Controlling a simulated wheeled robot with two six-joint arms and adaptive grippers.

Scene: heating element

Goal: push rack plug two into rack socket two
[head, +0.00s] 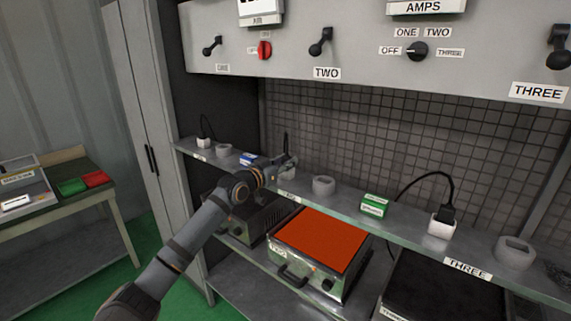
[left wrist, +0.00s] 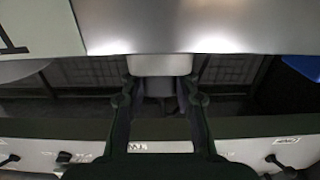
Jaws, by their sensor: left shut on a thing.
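My left gripper (head: 289,161) is above the upper shelf, behind the TWO label on its edge. In the left wrist view its two fingers are shut on a dark plug (left wrist: 160,88), which I take as rack plug two. A pale block (left wrist: 160,65), apparently rack socket two, lies right against or just beyond the plug in that view. I cannot tell how deep the plug sits in it. In the head view the gripper mostly hides plug and socket; a dark cable rises behind it. My right gripper is not in view.
A grey round holder (head: 323,186) and a green box (head: 375,205) stand right of my gripper, a blue box (head: 250,158) left. White socket three (head: 440,228) holds a black plug. Below is a hot plate with an orange top (head: 320,240). The control panel (head: 350,75) overhangs the shelf.

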